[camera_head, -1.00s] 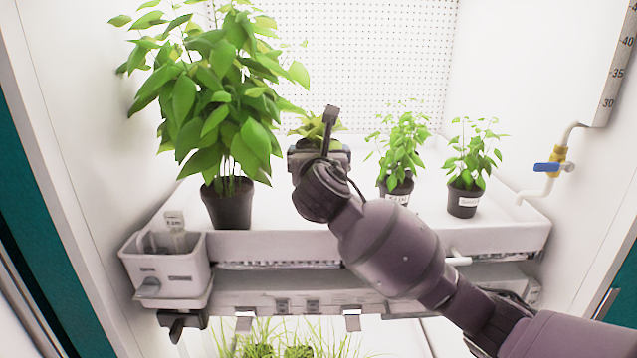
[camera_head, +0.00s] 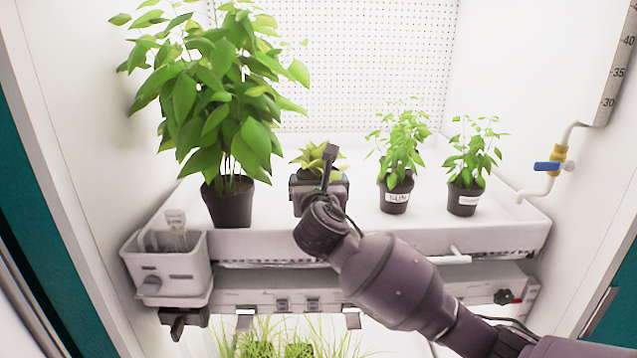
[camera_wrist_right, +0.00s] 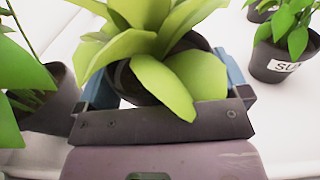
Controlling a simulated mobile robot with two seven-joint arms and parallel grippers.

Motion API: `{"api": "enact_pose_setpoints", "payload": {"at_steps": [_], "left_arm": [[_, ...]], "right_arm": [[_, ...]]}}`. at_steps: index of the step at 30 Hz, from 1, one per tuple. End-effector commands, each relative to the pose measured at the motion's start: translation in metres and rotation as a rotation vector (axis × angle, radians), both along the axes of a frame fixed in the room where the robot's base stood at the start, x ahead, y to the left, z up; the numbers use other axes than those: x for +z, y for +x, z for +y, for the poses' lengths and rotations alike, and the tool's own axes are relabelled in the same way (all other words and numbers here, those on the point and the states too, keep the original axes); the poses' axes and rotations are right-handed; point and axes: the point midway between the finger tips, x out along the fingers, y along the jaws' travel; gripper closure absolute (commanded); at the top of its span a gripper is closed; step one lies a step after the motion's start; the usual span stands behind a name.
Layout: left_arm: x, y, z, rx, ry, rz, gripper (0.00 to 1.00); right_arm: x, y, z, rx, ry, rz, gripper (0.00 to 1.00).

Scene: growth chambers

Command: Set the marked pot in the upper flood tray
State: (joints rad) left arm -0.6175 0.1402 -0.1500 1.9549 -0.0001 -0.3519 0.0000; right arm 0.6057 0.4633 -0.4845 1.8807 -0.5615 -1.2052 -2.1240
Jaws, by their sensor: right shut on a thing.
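My right gripper (camera_head: 320,178) is shut on a small dark pot that holds a yellow-green leafy plant (camera_head: 314,155). In the right wrist view, the blue-padded fingers sit on either side of the held pot (camera_wrist_right: 190,42), under its broad leaves. The pot is upright over the middle of the white upper flood tray (camera_head: 265,244), between the big plant and the labelled pots. Its base is hidden behind the gripper, so I cannot tell whether it touches the tray. No mark on it is visible. My left gripper is not in view.
A tall leafy plant in a dark pot (camera_head: 228,208) stands left. Two labelled pots, one middle right (camera_head: 395,202) and one farther right (camera_head: 463,206), stand in the tray. A grey box (camera_head: 165,268) hangs at the front left. A blue-handled valve (camera_head: 548,167) is on the right wall.

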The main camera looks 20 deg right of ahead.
Motion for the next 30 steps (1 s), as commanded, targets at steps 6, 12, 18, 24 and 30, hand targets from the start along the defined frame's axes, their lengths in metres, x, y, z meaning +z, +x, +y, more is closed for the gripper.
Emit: {"api": "enact_pose_setpoints", "payload": {"at_steps": [6,12,18,24,30], "left_arm": [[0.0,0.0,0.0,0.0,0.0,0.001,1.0],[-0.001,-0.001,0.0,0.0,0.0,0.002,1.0],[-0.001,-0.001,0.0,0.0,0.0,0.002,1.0],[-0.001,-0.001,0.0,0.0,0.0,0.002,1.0],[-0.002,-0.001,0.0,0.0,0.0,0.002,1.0]], "right_arm": [[-0.005,0.0,0.0,0.0,-0.001,-0.001,0.39],[-0.01,0.0,0.0,0.0,0.0,0.0,0.39],[-0.01,0.0,0.0,0.0,0.0,0.001,0.0],[-0.009,0.0,0.0,0.0,0.0,-0.001,0.0],[0.003,-0.004,0.001,0.002,0.001,-0.002,0.0]]}}
